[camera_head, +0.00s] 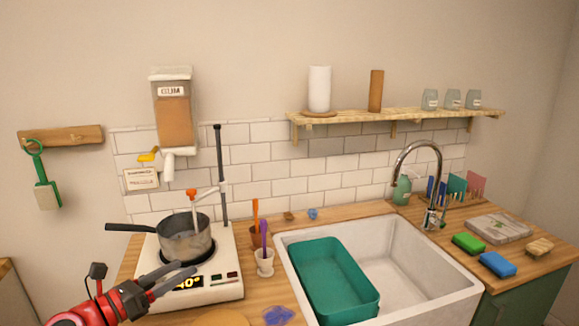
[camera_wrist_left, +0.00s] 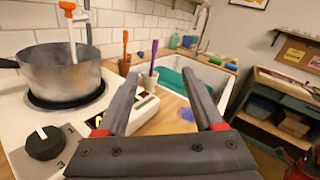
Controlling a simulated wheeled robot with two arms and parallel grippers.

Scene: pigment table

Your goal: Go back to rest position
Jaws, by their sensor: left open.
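My left gripper (camera_head: 172,277) is in the lower left of the head view, in front of the white hot plate (camera_head: 222,262). Its two dark fingers are apart with nothing between them. It also shows in the left wrist view (camera_wrist_left: 165,95), open and empty. A grey pot (camera_head: 185,240) with a dark handle stands on the hot plate, beyond the gripper. An orange-topped stirrer (camera_head: 192,194) on a stand reaches into the pot. The pot also shows at the left of the wrist view (camera_wrist_left: 58,72). My right gripper is in neither view.
A white sink (camera_head: 425,275) holds a teal tub (camera_head: 325,275). A white cup (camera_head: 264,263) with a purple tool stands between hot plate and sink. A blue splash-like patch (camera_head: 278,315) lies on the counter. Sponges (camera_head: 468,243) and a faucet (camera_head: 435,185) are at right.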

